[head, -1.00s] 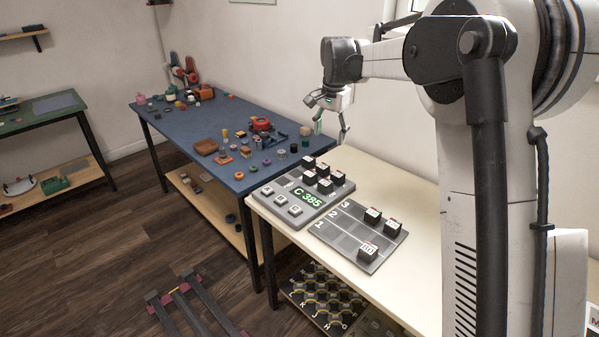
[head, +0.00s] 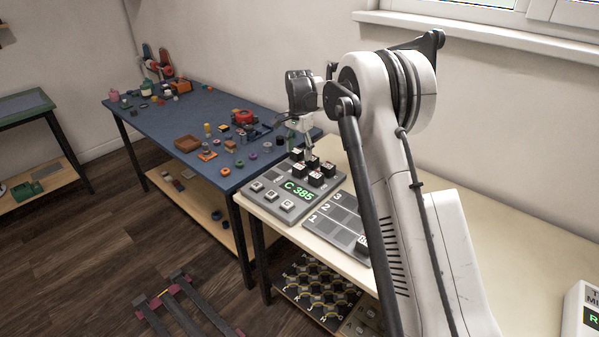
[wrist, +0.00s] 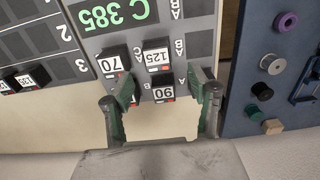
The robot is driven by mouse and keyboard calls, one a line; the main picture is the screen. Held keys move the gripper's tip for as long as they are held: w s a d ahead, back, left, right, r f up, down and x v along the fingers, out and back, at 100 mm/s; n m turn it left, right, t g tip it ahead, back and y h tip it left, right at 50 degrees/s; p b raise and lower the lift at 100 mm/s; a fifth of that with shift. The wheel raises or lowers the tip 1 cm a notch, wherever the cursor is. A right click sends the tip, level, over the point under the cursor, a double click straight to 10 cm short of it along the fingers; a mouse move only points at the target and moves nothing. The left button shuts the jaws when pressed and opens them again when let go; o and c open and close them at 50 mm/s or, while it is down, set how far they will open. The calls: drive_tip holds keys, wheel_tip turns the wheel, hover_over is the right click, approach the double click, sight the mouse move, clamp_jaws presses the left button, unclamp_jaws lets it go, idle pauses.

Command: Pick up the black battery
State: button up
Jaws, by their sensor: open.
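Several black batteries with white number labels (head: 315,178) stand on the grey board showing C 385 (head: 262,201). In the wrist view they read 70 (wrist: 113,64), 125 (wrist: 157,57) and 90 (wrist: 163,92). My gripper (head: 307,150) is over the back part of this board, and its lower end partly covers the rear batteries. In the wrist view my gripper (wrist: 163,84) is open, with its fingers spread to either side of the 90 battery. I cannot tell how far above it the fingertips are.
A second grey board numbered 1, 2, 3 (head: 325,226) lies beside it, partly hidden by my arm, with more black batteries (wrist: 28,78). The blue table (head: 165,118) to the left holds many small parts. The cream table (head: 480,240) is mostly clear at right.

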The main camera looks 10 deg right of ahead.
sight(300, 166)
drive_tip(key=shift+s+f+b, duration=0.2)
drive_tip(key=shift+f+b, duration=0.1)
drive_tip(key=shift+f, duration=3.1)
drive_tip(key=c, duration=1.3)
drive_tip(key=shift+r, duration=0.1)
